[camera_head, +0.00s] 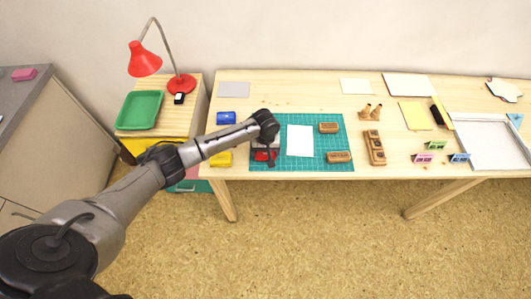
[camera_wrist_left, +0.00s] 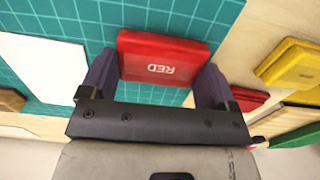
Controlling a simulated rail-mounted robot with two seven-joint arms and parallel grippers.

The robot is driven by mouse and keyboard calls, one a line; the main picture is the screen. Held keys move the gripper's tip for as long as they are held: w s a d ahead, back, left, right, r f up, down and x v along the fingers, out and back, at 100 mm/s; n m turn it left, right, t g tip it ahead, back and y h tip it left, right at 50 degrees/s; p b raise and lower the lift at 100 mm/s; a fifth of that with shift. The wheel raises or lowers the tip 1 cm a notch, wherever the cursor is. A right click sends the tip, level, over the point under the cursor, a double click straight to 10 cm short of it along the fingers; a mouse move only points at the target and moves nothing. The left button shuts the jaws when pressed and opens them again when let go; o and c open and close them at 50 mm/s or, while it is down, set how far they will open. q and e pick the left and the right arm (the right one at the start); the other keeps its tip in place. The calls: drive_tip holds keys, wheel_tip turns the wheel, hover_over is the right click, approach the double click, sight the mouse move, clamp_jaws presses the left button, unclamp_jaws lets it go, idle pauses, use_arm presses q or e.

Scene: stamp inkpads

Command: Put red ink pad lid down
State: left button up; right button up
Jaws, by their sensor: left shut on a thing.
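The red ink pad lid (camera_wrist_left: 165,57), marked RED, is flat and rectangular. In the wrist view it lies between the two fingers of my left gripper (camera_wrist_left: 157,80), which is shut on its sides. In the head view, red (camera_head: 264,156) shows just below my left gripper (camera_head: 266,146), over the left part of the green cutting mat (camera_head: 309,168). I cannot tell whether the lid touches the mat. Another red piece (camera_wrist_left: 248,100) shows past a finger in the wrist view, partly hidden. My right gripper is not in view.
A yellow pad (camera_head: 220,159) and a blue pad (camera_head: 226,118) lie left of the mat. White paper (camera_head: 300,141) and wooden stamps (camera_head: 338,157) lie on the mat to the right. A side cabinet holds a green tray (camera_head: 139,110) and red lamp (camera_head: 145,60).

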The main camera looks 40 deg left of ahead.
use_arm(q)
drive_tip(key=shift+f, duration=0.65)
drive_tip(key=shift+f, duration=0.15)
drive_tip(key=o, duration=0.8)
drive_tip(key=shift+c, duration=0.2)
wheel_tip(320, 180, up, 12)
drive_tip(key=p, duration=0.3)
